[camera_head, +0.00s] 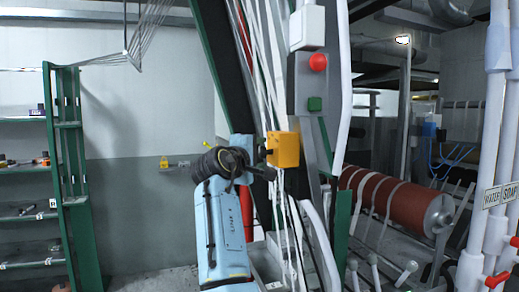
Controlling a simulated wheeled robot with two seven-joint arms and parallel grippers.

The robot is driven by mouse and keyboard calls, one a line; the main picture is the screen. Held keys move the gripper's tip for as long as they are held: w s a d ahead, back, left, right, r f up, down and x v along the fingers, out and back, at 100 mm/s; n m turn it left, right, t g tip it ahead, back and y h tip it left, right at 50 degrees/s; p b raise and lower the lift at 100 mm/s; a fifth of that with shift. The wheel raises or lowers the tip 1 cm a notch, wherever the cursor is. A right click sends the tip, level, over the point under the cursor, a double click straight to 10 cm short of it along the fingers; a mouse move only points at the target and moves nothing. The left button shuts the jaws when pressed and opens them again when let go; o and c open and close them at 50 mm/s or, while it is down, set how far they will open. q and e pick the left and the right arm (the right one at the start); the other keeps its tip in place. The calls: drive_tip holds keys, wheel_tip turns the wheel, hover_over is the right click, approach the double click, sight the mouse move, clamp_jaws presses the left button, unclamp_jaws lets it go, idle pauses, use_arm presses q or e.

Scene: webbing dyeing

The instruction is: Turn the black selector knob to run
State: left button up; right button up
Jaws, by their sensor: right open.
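A yellow control box (286,150) is mounted on the machine frame near the middle of the view. A small dark part shows at its left side, but I cannot tell whether it is the black selector knob; its setting cannot be read. My right gripper (262,160) is at the left side of the yellow box, very close to it. It is open and seen from behind, with its wrist and arm hiding part of the space there. Whether a finger touches the box or knob cannot be told. My left gripper is not in view.
A grey panel with a red button (318,62) and a green button (314,103) sits above right of the box. White webbing strands (268,60) run down beside it. A red roller (400,204) is at right, a green shelf (75,170) at left.

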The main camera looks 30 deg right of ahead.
drive_tip(key=shift+w+d, duration=0.15)
drive_tip(key=shift+d, duration=0.05)
drive_tip(key=c, duration=0.9)
drive_tip(key=shift+f+m+h+b, duration=0.3)
drive_tip(key=shift+h+b, duration=0.1)
drive_tip(key=shift+b, duration=0.5)
drive_tip(key=shift+c, duration=0.2)
drive_tip(key=m+h+b, duration=0.1)
drive_tip(key=m+b, duration=0.1)
drive_tip(key=b, duration=0.1)
drive_tip(key=m+h+b, duration=0.1)
drive_tip(key=b, duration=0.2)
drive_tip(key=m+h+b, duration=0.2)
drive_tip(key=b, duration=0.1)
drive_tip(key=shift+w+f+m+t, duration=0.1)
drive_tip(key=shift+f+m+t, duration=0.2)
drive_tip(key=shift+t, duration=0.1)
drive_tip(key=shift+r+m+g+h+b, duration=0.1)
drive_tip(key=shift+m+g+h+b, duration=0.4)
drive_tip(key=shift+m+h+b, duration=0.55)
drive_tip(key=shift+m, duration=0.35)
